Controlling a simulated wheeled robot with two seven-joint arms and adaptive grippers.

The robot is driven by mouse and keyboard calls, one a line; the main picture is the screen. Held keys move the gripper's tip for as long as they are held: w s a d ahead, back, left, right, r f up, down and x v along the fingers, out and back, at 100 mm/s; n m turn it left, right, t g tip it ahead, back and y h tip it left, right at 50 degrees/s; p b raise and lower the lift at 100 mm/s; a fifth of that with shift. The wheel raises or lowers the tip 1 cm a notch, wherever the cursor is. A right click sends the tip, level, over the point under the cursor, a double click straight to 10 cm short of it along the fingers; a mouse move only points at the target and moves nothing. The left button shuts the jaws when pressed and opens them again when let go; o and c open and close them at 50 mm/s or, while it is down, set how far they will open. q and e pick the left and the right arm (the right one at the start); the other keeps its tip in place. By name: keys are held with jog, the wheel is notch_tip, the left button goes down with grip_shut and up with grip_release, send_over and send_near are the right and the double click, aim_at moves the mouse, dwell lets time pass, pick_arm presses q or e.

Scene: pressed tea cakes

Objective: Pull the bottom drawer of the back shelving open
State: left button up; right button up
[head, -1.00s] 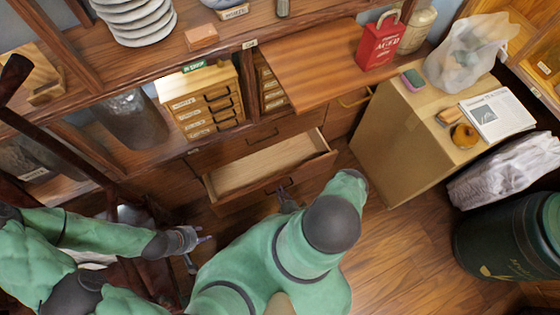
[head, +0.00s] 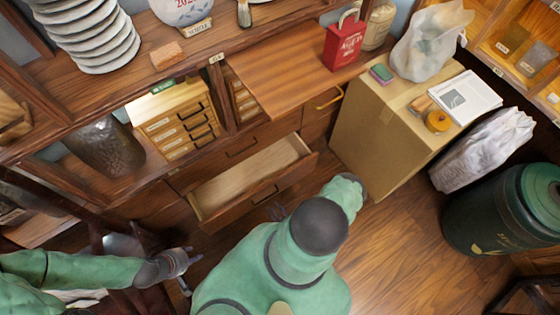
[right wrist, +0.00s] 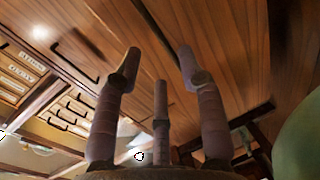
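The bottom drawer (head: 238,180) of the back shelving stands pulled out in the head view. Its pale, empty inside shows, and a dark handle (head: 264,195) is on its front.
A cardboard box (head: 375,140) stands right of the drawer, with a newspaper (head: 465,97) on top. A wooden board (head: 285,75) juts out above. A small drawer cabinet (head: 180,118) sits on the shelf. A dark green canister (head: 505,215) stands at right. The floor (head: 400,240) before the box is clear.

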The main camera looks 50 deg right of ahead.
jog(key=v, duration=0.5)
jog(key=shift+s+a, duration=0.1)
jog(key=shift+s, duration=0.25)
jog(key=shift+r, duration=0.2)
